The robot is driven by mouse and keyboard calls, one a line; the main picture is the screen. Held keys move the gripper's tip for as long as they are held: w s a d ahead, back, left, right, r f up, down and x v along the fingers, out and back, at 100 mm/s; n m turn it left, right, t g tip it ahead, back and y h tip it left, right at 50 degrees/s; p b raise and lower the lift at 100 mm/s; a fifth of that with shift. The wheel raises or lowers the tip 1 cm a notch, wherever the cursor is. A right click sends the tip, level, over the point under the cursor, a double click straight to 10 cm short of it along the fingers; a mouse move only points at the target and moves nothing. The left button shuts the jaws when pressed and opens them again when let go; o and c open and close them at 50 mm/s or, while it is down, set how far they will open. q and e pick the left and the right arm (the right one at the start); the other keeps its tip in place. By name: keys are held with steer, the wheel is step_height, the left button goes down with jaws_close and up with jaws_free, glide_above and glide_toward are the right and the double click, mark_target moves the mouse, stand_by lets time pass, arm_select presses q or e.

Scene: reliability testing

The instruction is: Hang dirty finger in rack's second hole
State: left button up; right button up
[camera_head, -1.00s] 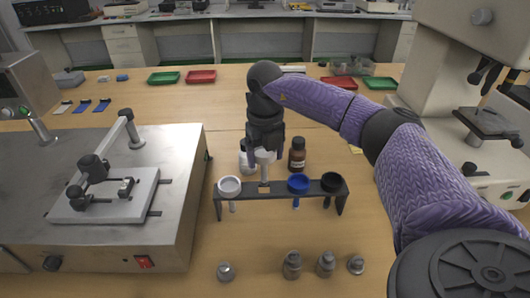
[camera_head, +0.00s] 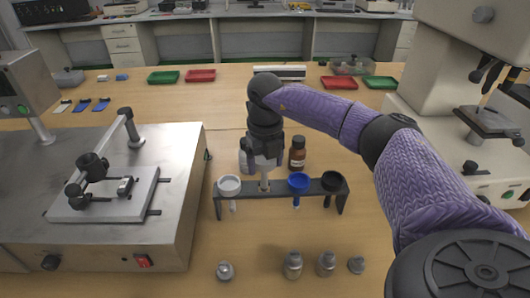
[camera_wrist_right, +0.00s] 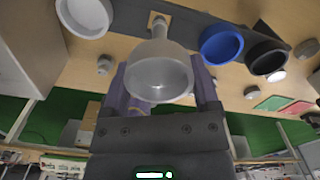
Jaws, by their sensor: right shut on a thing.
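The dark rack (camera_head: 281,189) stands on the table, with a white cup-topped piece (camera_head: 229,185) at its left end, then a blue one (camera_head: 298,182) and a black one (camera_head: 332,183) to the right. My right gripper (camera_head: 263,160) is shut on a grey-white cup with a stem, taken as the dirty finger (camera_wrist_right: 158,74). It is over the rack's second position from the left. In the wrist view its stem points at the square hole (camera_wrist_right: 157,18); whether the tip is inside I cannot tell. My left gripper is not in view.
A brown bottle (camera_head: 297,154) stands behind the rack; a pale bottle behind my right gripper is mostly hidden. Several small metal weights (camera_head: 292,265) stand in front. A steel machine (camera_head: 120,225) is at left, a microscope (camera_head: 470,80) at right.

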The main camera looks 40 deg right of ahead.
mark_target(265, 192)
steer(key=shift+f, duration=0.6)
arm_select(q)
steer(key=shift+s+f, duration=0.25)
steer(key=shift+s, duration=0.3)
arm_select(e)
steer(key=shift+f, duration=0.15)
steer(key=shift+f+b, duration=0.75)
steer(key=shift+f, duration=1.1)
steer(key=shift+f+b, duration=0.45)
steer(key=shift+f, duration=0.1)
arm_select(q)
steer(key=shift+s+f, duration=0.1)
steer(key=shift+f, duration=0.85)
